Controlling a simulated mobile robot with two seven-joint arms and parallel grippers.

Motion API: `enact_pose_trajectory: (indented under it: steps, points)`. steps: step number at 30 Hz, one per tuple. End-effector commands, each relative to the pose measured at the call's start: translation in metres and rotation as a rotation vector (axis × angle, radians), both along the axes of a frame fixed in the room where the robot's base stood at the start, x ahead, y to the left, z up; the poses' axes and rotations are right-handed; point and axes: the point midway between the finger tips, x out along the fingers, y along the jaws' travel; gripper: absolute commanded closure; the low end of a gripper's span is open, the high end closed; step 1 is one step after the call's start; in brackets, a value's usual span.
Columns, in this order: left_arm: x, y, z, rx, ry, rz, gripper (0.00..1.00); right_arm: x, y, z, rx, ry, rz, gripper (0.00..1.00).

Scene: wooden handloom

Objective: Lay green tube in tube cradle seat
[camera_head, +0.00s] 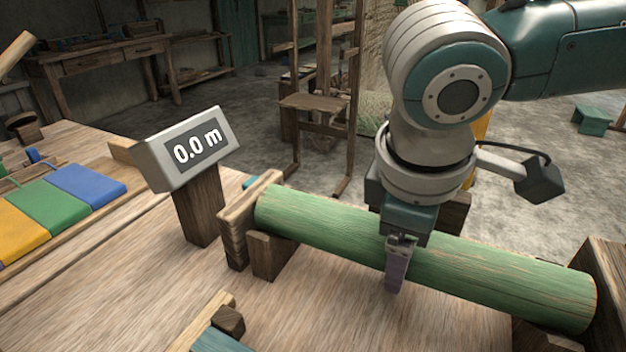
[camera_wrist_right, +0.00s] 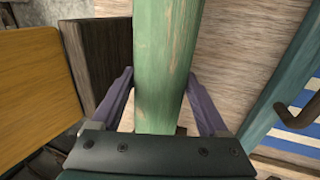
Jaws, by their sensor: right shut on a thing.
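The green tube (camera_head: 325,230) is a long, worn wooden cylinder lying nearly level across the right of the head view. My right gripper (camera_head: 396,270) points down over its middle, shut on it, with a purple finger on its near side. In the right wrist view the tube (camera_wrist_right: 160,60) runs between both purple fingers. The tube cradle (camera_head: 266,256) has wooden blocks at the tube's left end and a dark wooden block (camera_head: 607,300) by its right end. The tube's left end is between the left blocks; I cannot tell whether its underside touches the seat. My left gripper is out of view.
A display reading "0.0 m" (camera_head: 197,150) stands on a wooden post left of the cradle. Yellow, green and blue pieces (camera_head: 85,190) lie at the left. A wooden frame with a teal part (camera_head: 218,340) is at the front. Bare tabletop (camera_head: 330,310) lies before the tube.

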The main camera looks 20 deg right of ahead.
Motion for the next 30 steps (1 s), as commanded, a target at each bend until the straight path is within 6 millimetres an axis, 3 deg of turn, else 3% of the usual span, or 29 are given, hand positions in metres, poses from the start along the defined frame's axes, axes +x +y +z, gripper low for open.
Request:
enact_pose_trajectory:
  steps: [5, 6, 11, 20, 30]
  points:
    - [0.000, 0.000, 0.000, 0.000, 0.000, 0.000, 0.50, 0.001, 0.000, 0.001, 0.000, -0.002, 0.001, 1.00]
    - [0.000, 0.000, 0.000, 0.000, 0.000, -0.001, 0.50, 0.001, 0.000, 0.001, 0.000, -0.002, 0.001, 0.19]
    - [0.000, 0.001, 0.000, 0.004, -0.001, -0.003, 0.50, 0.001, 0.000, 0.001, 0.000, -0.002, 0.001, 0.01]
    - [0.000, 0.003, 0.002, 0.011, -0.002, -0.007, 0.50, -0.001, 0.001, 0.003, 0.001, 0.000, 0.001, 0.00]
    - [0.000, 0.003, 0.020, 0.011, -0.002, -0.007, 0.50, -0.011, 0.015, 0.063, 0.003, -0.002, 0.003, 0.00]
